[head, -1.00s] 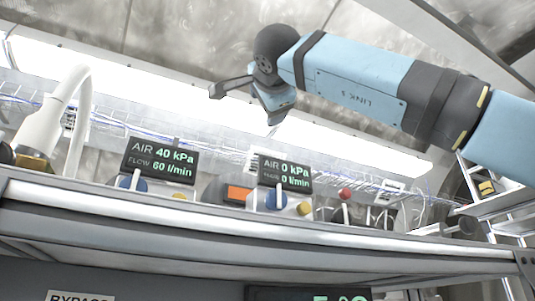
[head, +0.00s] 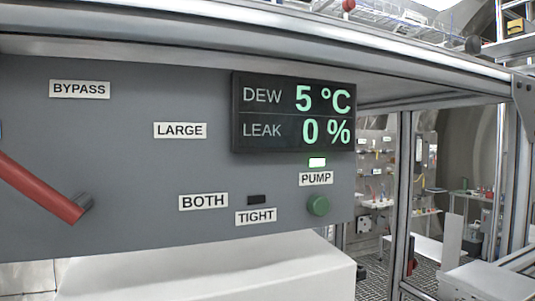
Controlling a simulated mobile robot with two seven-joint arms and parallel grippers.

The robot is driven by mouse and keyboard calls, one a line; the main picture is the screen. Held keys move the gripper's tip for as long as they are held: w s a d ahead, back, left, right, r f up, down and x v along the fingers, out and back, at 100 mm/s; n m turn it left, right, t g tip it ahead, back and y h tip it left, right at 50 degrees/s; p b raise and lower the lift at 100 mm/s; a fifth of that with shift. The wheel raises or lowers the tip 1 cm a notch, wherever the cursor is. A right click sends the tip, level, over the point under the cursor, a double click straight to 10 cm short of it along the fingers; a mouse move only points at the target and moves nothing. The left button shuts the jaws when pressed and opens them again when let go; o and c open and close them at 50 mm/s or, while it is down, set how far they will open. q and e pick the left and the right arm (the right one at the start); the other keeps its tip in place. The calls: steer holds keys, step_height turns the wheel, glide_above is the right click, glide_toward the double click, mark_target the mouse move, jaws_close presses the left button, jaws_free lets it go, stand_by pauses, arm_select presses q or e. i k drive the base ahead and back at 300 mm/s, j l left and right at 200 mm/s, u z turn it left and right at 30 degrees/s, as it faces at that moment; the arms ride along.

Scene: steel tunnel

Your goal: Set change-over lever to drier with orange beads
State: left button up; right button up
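A red lever handle (head: 38,187) is at the left of a grey panel (head: 120,140) in the head view. Labels on the panel read BYPASS (head: 80,89), LARGE (head: 180,130), BOTH (head: 203,201), TIGHT (head: 256,216) and PUMP (head: 316,178). No drier and no orange beads show. Neither of my grippers is in view.
A dark display (head: 294,112) reads DEW 5 °C and LEAK 0 %. A lit white lamp (head: 317,162) and a green button (head: 318,205) flank the PUMP label. A metal shelf edge (head: 200,40) overhangs the panel. A white block (head: 220,272) stands below it.

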mark_target(70, 211)
steer(key=k+l, duration=0.3)
steer(key=l, duration=0.2)
steer(key=k+l, duration=0.35)
steer(key=l, duration=0.15)
steer(key=k+l, duration=0.3)
steer(key=l, duration=0.2)
